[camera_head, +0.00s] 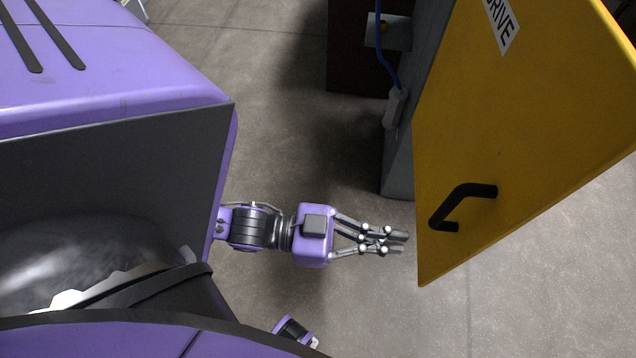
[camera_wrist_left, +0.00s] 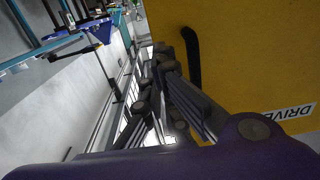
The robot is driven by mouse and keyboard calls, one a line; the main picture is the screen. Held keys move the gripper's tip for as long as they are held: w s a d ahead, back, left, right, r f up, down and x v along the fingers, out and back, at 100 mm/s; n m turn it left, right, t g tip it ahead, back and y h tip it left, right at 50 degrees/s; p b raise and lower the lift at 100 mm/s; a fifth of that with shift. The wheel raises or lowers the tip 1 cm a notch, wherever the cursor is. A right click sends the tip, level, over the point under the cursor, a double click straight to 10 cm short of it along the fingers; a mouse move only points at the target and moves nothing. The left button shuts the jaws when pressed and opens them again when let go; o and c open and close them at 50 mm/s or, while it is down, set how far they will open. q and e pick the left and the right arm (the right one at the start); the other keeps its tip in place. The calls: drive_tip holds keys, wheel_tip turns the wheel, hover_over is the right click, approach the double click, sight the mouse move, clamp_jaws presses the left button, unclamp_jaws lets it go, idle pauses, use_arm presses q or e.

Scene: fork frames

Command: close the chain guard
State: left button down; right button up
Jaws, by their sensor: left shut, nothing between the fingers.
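The chain guard (camera_head: 540,110) is a yellow panel with a black handle (camera_head: 460,205) and a white "DRIVE" label. It stands swung out at an angle from a grey housing (camera_head: 398,165) on the right of the head view. The guard (camera_wrist_left: 230,70) also fills the upper right of the left wrist view, with its handle (camera_wrist_left: 193,60) beside the fingers. My left gripper (camera_head: 404,243) is shut and empty, its fingertips just left of the guard's lower left edge. I cannot tell whether they touch it.
A dark brown block (camera_head: 350,50) stands behind. The concrete floor (camera_head: 270,130) between my body and the housing is clear. Shelving-like blue structures (camera_wrist_left: 60,45) show in the left wrist view.

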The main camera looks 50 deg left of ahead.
sight(464, 252)
use_arm(q)
drive_tip(key=p+x, duration=0.1)
drive_tip(key=x, duration=0.9)
